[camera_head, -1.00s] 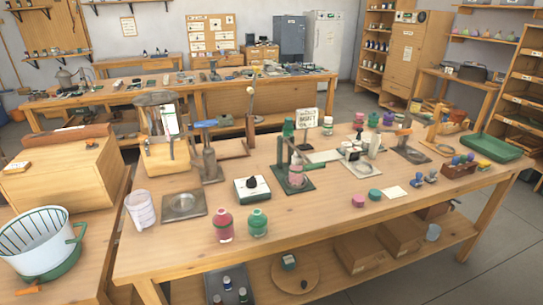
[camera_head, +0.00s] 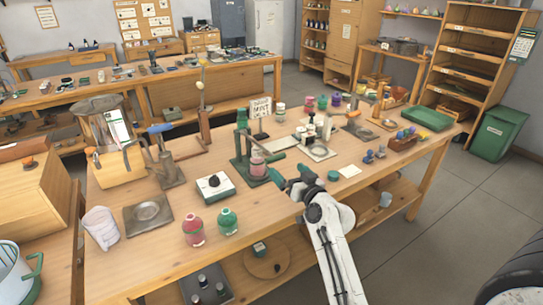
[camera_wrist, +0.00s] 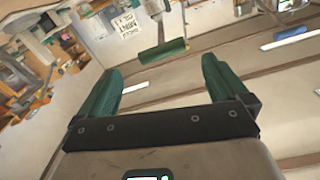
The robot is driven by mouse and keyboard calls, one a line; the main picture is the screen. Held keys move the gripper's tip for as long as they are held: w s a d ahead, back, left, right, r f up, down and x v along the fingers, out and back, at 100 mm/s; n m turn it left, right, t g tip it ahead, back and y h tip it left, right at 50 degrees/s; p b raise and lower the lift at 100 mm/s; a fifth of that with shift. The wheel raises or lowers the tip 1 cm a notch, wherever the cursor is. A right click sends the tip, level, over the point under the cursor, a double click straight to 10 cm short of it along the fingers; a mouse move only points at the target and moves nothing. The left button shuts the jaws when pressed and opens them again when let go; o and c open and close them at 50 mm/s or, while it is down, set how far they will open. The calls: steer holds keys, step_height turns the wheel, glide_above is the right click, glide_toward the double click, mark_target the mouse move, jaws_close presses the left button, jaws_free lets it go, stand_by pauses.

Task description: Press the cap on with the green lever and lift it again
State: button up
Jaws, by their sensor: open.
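The green press (camera_head: 243,150) stands on the table with a pink bottle (camera_head: 258,166) on its base. Its green lever (camera_head: 277,156) sticks out to the right above the bottle. In the wrist view a green lever grip (camera_wrist: 162,50) lies ahead of my gripper, across the gap between the fingers and apart from them. My gripper (camera_head: 289,171) is open and empty, just in front of and right of the lever; its two green fingers also show in the wrist view (camera_wrist: 161,75). I cannot make out the cap on the bottle.
A black-knobbed box (camera_head: 214,187) stands left of the press. A red bottle (camera_head: 193,231) and a green bottle (camera_head: 228,221) stand at the front. A teal jar (camera_head: 333,176) and a white card (camera_head: 349,171) lie right of my gripper. A sign (camera_head: 260,107) stands behind the press.

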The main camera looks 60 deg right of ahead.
mark_target(273, 155)
steer(key=p+x, duration=0.1)
steer(key=x, duration=0.8)
steer(key=shift+w+d, duration=0.1)
steer(key=shift+w, duration=0.35)
steer(key=shift+c, duration=0.2)
